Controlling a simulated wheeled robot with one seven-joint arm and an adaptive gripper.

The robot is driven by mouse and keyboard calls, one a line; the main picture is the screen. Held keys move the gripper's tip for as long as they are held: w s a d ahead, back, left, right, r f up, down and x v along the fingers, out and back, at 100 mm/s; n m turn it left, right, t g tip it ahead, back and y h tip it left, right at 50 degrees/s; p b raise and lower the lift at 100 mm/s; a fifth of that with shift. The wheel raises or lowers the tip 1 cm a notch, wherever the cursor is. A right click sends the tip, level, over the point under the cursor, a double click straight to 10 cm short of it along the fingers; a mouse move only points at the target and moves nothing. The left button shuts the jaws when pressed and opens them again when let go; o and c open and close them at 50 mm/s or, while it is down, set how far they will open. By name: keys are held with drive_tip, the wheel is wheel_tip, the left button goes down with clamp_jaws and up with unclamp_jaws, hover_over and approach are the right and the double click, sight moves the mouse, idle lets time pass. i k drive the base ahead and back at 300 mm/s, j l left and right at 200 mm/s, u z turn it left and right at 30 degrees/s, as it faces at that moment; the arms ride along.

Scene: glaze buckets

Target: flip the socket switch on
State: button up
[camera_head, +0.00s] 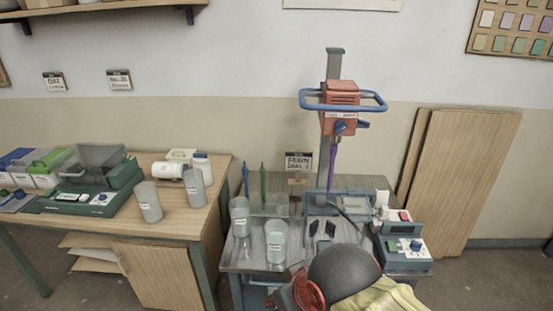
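A grey unit with a white top (402,229) stands at the right end of the grey metal bench. A red rocker-like part (405,215) shows on its upper face, probably the socket switch; its on or off position is too small to tell. A white upright piece (382,199) stands at its back left. My gripper (323,228) is over the bench, left of this unit and apart from it. Its two dark fingertips show a gap between them, with nothing visible in it. My arm's dark round joint hides the bench's front middle.
An orange mixer (341,94) with a blue handle frame hangs on a column behind the bench (245,261). Grey containers (276,241) stand at the bench's left. A wooden table (183,222) with a green scale (90,196) is farther left.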

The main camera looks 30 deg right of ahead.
sight(403, 214)
drive_tip(key=z, duration=1.7)
